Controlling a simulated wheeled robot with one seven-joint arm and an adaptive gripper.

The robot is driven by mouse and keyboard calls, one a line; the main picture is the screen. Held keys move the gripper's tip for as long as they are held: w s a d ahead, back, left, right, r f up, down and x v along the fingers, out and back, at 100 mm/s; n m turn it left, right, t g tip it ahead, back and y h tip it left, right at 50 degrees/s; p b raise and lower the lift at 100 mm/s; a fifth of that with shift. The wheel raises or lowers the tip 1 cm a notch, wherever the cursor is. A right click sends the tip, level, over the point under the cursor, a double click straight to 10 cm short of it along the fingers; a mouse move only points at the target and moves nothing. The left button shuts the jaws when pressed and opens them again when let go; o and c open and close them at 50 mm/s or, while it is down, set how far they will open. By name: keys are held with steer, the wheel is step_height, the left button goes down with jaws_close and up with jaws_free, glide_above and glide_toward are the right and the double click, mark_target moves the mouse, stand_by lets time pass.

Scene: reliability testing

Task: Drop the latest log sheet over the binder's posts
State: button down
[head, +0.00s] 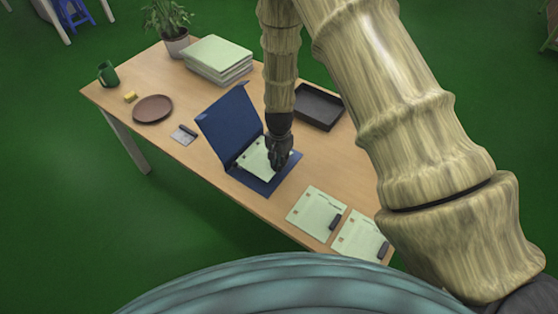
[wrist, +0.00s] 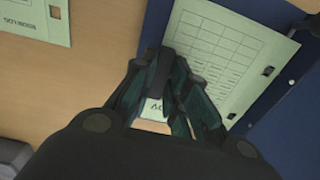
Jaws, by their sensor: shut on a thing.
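The blue binder (head: 226,124) lies open on the table, with its left cover raised and tilted. A pale green log sheet (head: 253,158) with a printed grid is over the binder's flat side; it also shows in the wrist view (wrist: 225,55). My gripper (head: 278,158) is above the sheet's right edge, shut on the sheet's dark grip (wrist: 158,70). Two dark square spots show along the sheet's far edge in the wrist view. I cannot tell whether posts pass through them, or whether the sheet rests flat.
Two more log sheets with dark grips, a left one (head: 312,214) and a right one (head: 358,236), lie at the front right. A black tray (head: 318,106), paper stack (head: 218,58), plant (head: 170,25), brown plate (head: 153,109), green mug (head: 108,75) and yellow block (head: 130,96) stand around.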

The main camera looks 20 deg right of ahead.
steer(key=shift+f+b, duration=0.5)
steer(key=shift+f, duration=0.6)
stand_by(1.1)
steer(key=c, duration=1.3)
jaws_free()
steer(key=shift+r, duration=0.15)
step_height(320, 180, up, 12)
steer(key=shift+f, duration=0.15)
